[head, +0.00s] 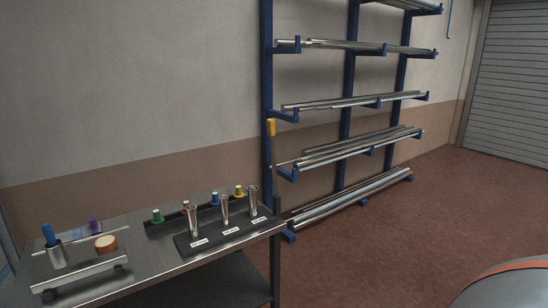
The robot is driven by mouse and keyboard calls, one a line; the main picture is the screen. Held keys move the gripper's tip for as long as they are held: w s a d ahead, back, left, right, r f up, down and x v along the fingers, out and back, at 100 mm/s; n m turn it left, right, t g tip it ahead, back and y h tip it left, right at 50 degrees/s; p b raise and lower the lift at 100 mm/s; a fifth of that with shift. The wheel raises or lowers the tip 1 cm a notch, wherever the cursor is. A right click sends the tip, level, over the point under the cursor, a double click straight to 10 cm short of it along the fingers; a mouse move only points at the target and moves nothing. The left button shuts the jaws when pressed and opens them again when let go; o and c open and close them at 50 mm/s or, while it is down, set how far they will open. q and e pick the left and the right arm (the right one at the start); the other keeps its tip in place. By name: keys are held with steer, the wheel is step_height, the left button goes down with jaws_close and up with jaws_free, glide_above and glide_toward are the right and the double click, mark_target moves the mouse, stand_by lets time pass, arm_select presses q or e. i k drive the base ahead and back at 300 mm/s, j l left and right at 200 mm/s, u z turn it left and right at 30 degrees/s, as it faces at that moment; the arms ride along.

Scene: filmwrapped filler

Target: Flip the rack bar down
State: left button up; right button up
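A blue rack (349,100) stands against the wall, with several levels of arms carrying long metal bars. At its left upright (267,85) there is a slim upright bar with a yellow end (271,127) at the top. It runs down beside the upright to about table height, close to the table's right corner. I cannot tell how it is fixed or whether it is the rack bar. Neither of my grippers is in view.
A shutter (510,80) stands at the far right.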

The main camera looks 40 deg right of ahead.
mark_target(271, 126)
steer(key=i+l, duration=0.2)
steer(key=l, duration=0.2)
steer(key=i+l+u, duration=0.1)
steer(key=l, duration=0.35)
steer(key=i+l, duration=0.25)
steer(key=l, duration=0.15)
steer(key=i+l+u, duration=0.15)
steer(key=l, duration=0.3)
steer(key=i+l, duration=0.15)
steer(key=l, duration=0.3)
steer(key=i+l+u, duration=0.1)
steer(key=l, duration=0.35)
steer(key=i+l, duration=0.2)
steer(key=l, duration=0.25)
steer(key=i+l+u, duration=0.1)
steer(key=l, duration=0.35)
